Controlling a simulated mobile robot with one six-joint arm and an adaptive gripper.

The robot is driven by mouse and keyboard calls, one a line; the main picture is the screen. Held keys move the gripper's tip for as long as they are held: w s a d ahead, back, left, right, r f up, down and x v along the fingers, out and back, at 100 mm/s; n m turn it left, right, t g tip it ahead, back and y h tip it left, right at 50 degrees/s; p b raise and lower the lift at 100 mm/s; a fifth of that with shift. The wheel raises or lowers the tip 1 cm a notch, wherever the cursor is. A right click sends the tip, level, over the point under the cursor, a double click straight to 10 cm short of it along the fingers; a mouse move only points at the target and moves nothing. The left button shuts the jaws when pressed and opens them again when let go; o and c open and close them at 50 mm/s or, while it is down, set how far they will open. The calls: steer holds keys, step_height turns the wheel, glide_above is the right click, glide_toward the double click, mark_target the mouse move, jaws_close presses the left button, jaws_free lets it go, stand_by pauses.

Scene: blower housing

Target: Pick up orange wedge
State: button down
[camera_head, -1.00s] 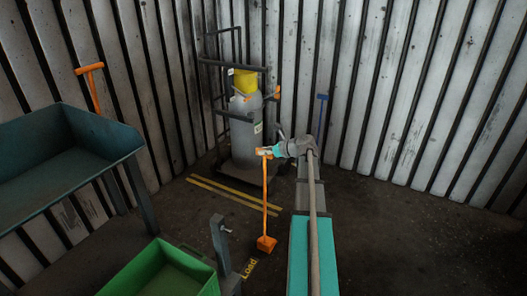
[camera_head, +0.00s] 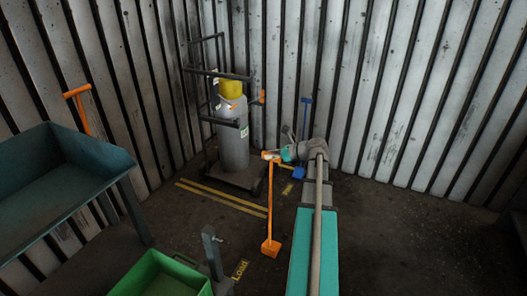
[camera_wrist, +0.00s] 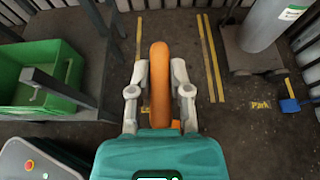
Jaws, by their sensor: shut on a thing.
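The orange wedge (camera_head: 271,248) is a small block at the foot of a long upright orange handle (camera_head: 268,205). My gripper (camera_head: 274,155) is shut on the top of this handle, at the end of my outstretched arm. In the wrist view my gripper (camera_wrist: 160,80) has one pale finger on each side of the orange handle grip (camera_wrist: 160,75). The grip hides most of the wedge there. I cannot tell whether the wedge touches the floor.
A gas cylinder (camera_head: 233,135) stands on a dark trolley behind. A blue wedge (camera_head: 298,173) with a handle stands near the wall. A green bin (camera_head: 125,281) and a post (camera_head: 212,250) are front left, below a raised blue-grey tray (camera_head: 100,155). Floor at right is clear.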

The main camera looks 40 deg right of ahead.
steer(key=shift+s+d+r+p, duration=0.1)
steer(key=shift+s+r+p, duration=0.2)
steer(key=shift+s, duration=0.35)
steer(key=shift+s+d+r+p, duration=0.1)
steer(key=shift+s+r, duration=0.25)
steer(key=shift+s, duration=0.45)
